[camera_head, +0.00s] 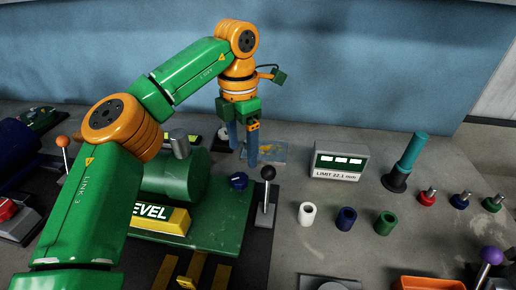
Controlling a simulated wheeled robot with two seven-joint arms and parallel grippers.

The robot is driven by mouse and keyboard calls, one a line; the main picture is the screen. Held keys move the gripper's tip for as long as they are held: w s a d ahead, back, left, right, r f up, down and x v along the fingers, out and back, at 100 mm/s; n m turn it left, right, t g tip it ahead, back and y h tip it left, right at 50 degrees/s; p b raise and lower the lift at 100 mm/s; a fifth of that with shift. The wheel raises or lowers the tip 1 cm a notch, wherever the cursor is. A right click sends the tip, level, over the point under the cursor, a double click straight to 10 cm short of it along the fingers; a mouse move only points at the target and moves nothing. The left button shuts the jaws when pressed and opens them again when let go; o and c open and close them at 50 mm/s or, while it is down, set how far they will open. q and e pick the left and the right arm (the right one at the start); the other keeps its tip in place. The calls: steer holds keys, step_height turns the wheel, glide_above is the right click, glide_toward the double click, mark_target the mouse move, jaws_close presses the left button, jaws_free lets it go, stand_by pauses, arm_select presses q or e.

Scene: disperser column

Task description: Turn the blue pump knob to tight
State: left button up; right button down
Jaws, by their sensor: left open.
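The blue pump knob (238,181) sits on the green base plate (215,232), to the right of the green pump cylinder (172,178). My left gripper (242,150) points down with its two blue-grey fingers apart and empty. In the picture it is just above and behind the knob, not touching it. The knob's markings are too small to read. My right gripper is out of view.
A black-balled lever (267,185) stands just right of the knob. A display box (340,161), a teal column (409,155) and several small coloured cylinders stand to the right. A blue wall (380,60) is behind.

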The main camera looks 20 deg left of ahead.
mark_target(240, 177)
arm_select(q)
steer(key=f, duration=0.1)
steer(key=s+f, duration=0.1)
steer(key=f, duration=0.1)
steer(key=s+f, duration=0.1)
steer(key=shift+s+f, duration=0.25)
steer(key=shift+f, duration=0.05)
steer(key=shift+w+f, duration=0.3)
steer(key=shift+f, duration=0.55)
steer(key=shift+w+f, duration=0.1)
steer(key=shift+w, duration=0.1)
steer(key=shift+s, duration=0.15)
steer(key=c, duration=0.6)
jaws_close()
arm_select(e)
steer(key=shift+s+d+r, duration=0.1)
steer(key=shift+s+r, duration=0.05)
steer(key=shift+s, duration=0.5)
